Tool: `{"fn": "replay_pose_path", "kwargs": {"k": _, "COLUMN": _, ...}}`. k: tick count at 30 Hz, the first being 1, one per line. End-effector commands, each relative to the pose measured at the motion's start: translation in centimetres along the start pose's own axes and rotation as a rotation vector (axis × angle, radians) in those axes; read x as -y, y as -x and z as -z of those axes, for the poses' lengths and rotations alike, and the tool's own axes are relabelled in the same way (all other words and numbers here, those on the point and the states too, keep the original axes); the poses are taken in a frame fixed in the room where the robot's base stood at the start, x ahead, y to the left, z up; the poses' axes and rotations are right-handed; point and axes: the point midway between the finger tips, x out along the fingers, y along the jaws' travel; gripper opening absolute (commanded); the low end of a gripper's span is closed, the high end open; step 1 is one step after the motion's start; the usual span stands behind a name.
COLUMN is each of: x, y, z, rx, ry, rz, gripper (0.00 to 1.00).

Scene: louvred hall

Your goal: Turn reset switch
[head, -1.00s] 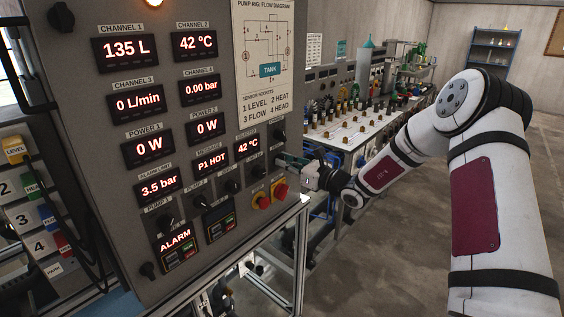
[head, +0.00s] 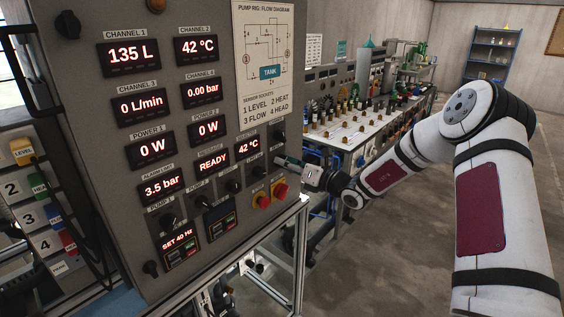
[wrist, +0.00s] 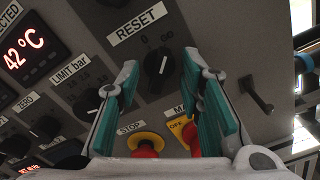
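The reset switch (wrist: 157,72) is a round black knob below the RESET label in the wrist view. Its white pointer mark leans up and slightly right, toward the GO mark rather than the 0. My gripper (wrist: 160,78) is open, with one teal-padded finger on each side of the knob in the picture. I see gaps between the pads and the knob; whether the tips reach its depth I cannot tell. In the head view my gripper (head: 284,162) is at the right edge of the control panel (head: 120,210). The switch is hard to make out there.
Red stop knobs on yellow plates (head: 262,200) sit just below my gripper. A black lever handle (wrist: 257,94) is right of the switch in the wrist view. The message display (head: 211,163) reads READY. A workbench (head: 350,125) stands behind; floor at the right is clear.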

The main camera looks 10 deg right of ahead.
Motion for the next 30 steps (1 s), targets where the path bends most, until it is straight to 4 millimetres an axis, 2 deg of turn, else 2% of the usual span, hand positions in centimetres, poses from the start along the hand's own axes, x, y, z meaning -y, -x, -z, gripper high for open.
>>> {"fn": "replay_pose_path", "kwargs": {"k": 16, "x": -0.1, "y": 6.0, "z": -0.1, "rx": 0.0, "ry": -0.001, "rz": 0.002, "gripper": 0.34}}
{"fn": "replay_pose_path", "kwargs": {"k": 30, "x": 0.0, "y": 7.0, "z": 0.0, "rx": 0.0, "ry": 0.0, "rz": 0.001, "gripper": 0.34}}
